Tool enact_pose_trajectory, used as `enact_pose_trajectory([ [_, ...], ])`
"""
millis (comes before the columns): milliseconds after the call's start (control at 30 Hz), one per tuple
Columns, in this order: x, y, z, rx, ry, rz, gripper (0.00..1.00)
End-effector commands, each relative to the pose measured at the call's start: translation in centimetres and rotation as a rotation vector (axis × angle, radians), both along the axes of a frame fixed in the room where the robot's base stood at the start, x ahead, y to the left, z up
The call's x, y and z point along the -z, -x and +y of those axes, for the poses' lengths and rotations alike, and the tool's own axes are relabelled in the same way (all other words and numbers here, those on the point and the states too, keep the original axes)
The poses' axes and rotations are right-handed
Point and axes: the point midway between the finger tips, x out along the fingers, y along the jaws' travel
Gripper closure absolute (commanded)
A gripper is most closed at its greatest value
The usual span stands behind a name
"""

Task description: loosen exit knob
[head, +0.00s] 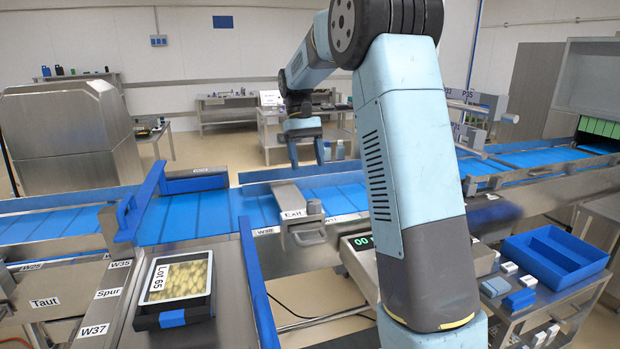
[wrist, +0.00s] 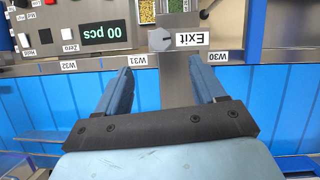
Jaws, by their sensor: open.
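The exit knob (wrist: 160,39) is a round grey knob on a metal plate, beside the white "Exit" label (wrist: 189,39), which reads upside down in the wrist view. In the head view the knob (head: 314,208) sits just right of the Exit label (head: 292,214) at the near edge of the blue conveyor. My gripper (wrist: 161,68) is open and empty, with its two blue fingers spread and the knob beyond them, roughly in line with the gap. In the head view my gripper (head: 307,156) hangs above the far side of the conveyor, apart from the knob.
The blue conveyor (head: 210,212) runs across the scene with raised blue guides. A counter display (wrist: 107,33) reads "00 pcs". A black tray labelled Lot 65 (head: 172,320) lies at the front left. A blue divided bin (head: 545,262) stands on a cart at the right.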

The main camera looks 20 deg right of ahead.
Motion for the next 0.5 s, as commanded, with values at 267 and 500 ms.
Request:
enact_pose_trajectory([
  [267, -2.5, -1.1, 0.1, 0.0, 0.0, -0.001, 0.31],
  [500, -2.7, -1.2, 0.1, 0.0, 0.0, 0.001, 0.31],
])
